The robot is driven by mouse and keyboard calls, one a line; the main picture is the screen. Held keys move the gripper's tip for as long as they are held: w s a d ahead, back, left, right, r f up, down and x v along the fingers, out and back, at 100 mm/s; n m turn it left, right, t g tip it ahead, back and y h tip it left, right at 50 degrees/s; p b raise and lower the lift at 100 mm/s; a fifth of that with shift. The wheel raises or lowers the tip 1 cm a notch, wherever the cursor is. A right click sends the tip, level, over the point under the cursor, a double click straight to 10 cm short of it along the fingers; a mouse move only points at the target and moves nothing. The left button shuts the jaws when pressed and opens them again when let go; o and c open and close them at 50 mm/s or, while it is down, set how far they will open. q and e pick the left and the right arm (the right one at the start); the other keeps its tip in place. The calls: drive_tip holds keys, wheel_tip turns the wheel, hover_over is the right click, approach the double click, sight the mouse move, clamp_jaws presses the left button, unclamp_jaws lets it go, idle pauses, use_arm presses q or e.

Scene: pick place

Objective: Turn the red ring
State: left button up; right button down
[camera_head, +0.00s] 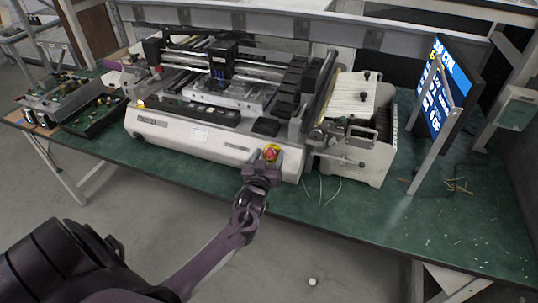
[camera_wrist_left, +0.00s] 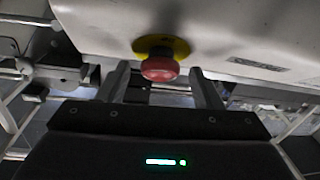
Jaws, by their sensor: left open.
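The red ring is a round red knob (camera_head: 270,153) on a yellow disc, on the front face of the white machine (camera_head: 200,137). It also shows in the left wrist view (camera_wrist_left: 160,68), below its yellow disc (camera_wrist_left: 161,46). My left gripper (camera_head: 267,162) is right at the knob in the head view. In the left wrist view its fingers (camera_wrist_left: 163,84) are apart, one on each side of the knob, with gaps visible and nothing held. I cannot tell exactly how deep the knob sits between the fingertips. My right gripper is not in view.
The machine stands on a green table (camera_head: 310,205). A white unit (camera_head: 360,150) with levers stands to its right, beside a tilted monitor (camera_head: 447,85). Circuit boards (camera_head: 75,100) lie at the left. Loose wires and scraps lie on the table's right part.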

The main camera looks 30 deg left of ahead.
use_arm(q)
drive_tip(key=shift+w, duration=0.2)
drive_tip(key=c, duration=1)
drive_tip(key=shift+a+m+h, duration=0.1)
drive_tip(key=shift+m+h, duration=0.2)
drive_tip(key=shift+m, duration=0.1)
drive_tip(key=m+t+h, duration=0.1)
drive_tip(key=m+h, duration=0.2)
drive_tip(key=m, duration=0.2)
drive_tip(key=shift+s+a, duration=0.1)
drive_tip(key=shift+a, duration=0.05)
drive_tip(key=shift+a+m+g+h, duration=0.1)
drive_tip(key=shift+m+g+h, duration=0.3)
drive_tip(key=shift+m+h, duration=1.9)
drive_tip(key=shift+m, duration=0.6)
drive_tip(key=shift+r, duration=0.1)
